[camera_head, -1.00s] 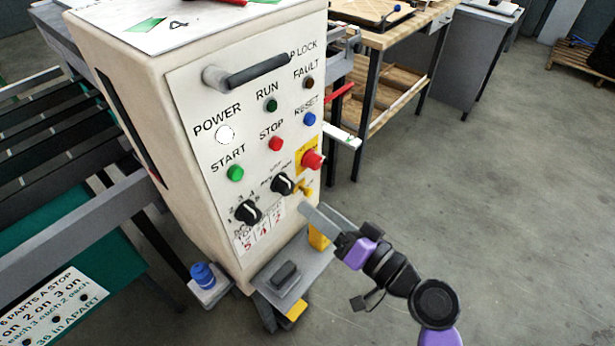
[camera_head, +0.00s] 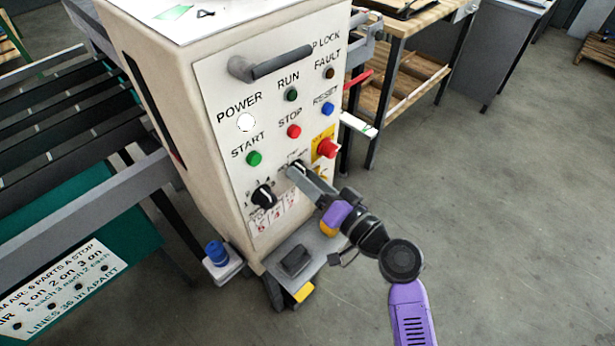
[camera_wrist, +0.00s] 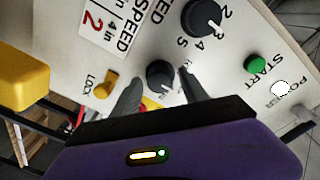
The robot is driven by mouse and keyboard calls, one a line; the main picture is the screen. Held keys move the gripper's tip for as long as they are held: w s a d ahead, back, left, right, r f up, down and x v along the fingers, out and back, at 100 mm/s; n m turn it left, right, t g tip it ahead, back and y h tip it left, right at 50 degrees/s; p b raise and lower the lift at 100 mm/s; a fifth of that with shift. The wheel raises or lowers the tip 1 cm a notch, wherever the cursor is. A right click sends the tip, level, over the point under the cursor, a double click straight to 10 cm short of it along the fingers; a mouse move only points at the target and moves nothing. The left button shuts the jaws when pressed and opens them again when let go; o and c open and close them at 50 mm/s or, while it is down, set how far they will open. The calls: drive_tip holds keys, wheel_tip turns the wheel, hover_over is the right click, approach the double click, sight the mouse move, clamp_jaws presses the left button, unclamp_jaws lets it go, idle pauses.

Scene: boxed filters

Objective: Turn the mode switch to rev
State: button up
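The mode switch is a black round knob on the white control panel (camera_head: 221,118); in the wrist view the knob (camera_wrist: 159,75) sits between my two grey fingers. In the head view, my gripper (camera_head: 298,171) reaches the panel from the lower right and mostly covers the switch. Its fingers are apart, one on each side of the knob; I cannot tell if they touch it. The switch's labels are partly hidden and too small to read, so its setting is unclear.
A second black knob (camera_head: 263,197), with numbers around it, is left of the switch. A red stop button (camera_head: 327,148) on a yellow plate is to the right. A yellow lock tab (camera_wrist: 106,84) lies beside my fingers. A grey ledge with a pedal (camera_head: 296,261) is below.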

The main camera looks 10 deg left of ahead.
clamp_jaws()
drive_tip(key=shift+f+n+b, duration=0.25)
drive_tip(key=shift+n+b, duration=0.05)
drive_tip(key=shift+b, duration=0.45)
drive_tip(key=n+b, duration=0.8)
drive_tip(key=b, duration=0.9)
drive_tip(key=shift+y, duration=0.4)
drive_tip(key=shift+r+n+b, duration=0.1)
drive_tip(key=shift+n+b, duration=0.25)
drive_tip(key=shift+n, duration=0.15)
drive_tip(key=shift+o, duration=1)
unclamp_jaws()
